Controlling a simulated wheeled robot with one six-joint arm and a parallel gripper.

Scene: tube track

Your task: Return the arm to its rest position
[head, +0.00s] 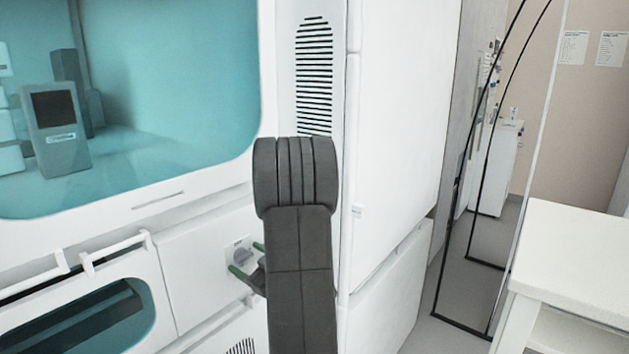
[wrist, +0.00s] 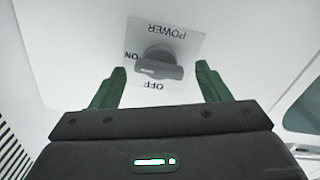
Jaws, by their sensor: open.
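A grey rotary knob (wrist: 158,66) sits on a white plate marked POWER, ON and OFF, which appears upside down in the wrist view. The knob's bar lies roughly level there, with a white mark at its left end, on the side of the ON label. My gripper (wrist: 160,72) is open, its two green fingers apart on either side of the knob in the picture. I see nothing held between them. In the head view my gripper (head: 249,260) is beside the knob (head: 242,256), partly hidden behind my dark arm. I cannot tell the exact gap to the panel.
The knob is on a large white machine (head: 400,120) with a teal window (head: 170,80) and a lower drawer with a handle (head: 100,262). A white table (head: 580,250) stands at the right. A black-edged clear panel (head: 500,150) and open floor lie between.

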